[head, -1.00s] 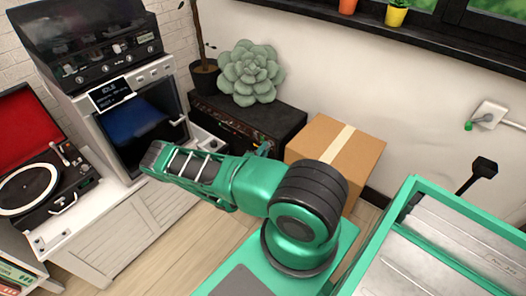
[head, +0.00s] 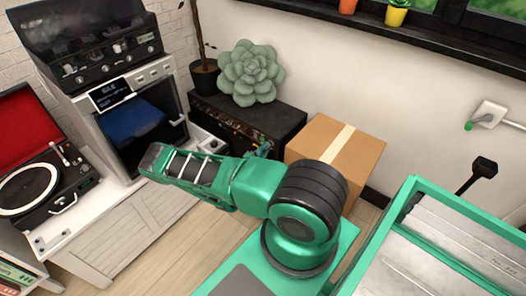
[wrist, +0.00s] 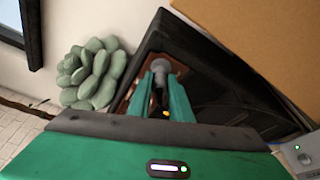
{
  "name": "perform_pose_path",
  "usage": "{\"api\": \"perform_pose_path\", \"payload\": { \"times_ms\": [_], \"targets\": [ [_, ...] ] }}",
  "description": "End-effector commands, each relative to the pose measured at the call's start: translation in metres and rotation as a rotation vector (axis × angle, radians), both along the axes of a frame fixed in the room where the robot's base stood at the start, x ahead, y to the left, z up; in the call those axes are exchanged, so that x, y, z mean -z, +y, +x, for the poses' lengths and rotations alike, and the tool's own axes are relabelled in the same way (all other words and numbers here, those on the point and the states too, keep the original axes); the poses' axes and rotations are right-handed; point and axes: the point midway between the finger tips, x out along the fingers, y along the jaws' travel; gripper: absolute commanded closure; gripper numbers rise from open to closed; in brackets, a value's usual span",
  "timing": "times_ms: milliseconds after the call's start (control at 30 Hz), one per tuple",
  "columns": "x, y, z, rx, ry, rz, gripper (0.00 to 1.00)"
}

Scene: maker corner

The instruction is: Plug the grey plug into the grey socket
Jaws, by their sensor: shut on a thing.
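My gripper (wrist: 160,98) is shut, in the wrist view, on a grey round-ended piece that I take for the grey plug (wrist: 161,65). The plug shows at the far end of the fingers, in front of the black chest (wrist: 235,85). In the head view the chest (head: 283,119) stands against the wall, and small coloured parts show along its front. My arm link covers most of my gripper there. I cannot make out the grey socket in either view; the plug and fingers hide what lies behind them.
A cardboard box (head: 335,150) stands right of the chest. A succulent (head: 251,73) sits on the chest's left part. A machine with a dark screen (head: 147,128) and a record player (head: 38,187) are at the left. A green-framed cart (head: 450,243) is at the right.

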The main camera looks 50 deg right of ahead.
Motion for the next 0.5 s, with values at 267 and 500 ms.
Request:
{"api": "perform_pose_path", "payload": {
  "times_ms": [267, 500],
  "targets": [
    [-0.0001, -0.0016, 0.0, 0.001, 0.0, 0.0, 1.0],
    [0.0, -0.0059, 0.0001, 0.001, 0.0, 0.0, 1.0]
  ]
}}
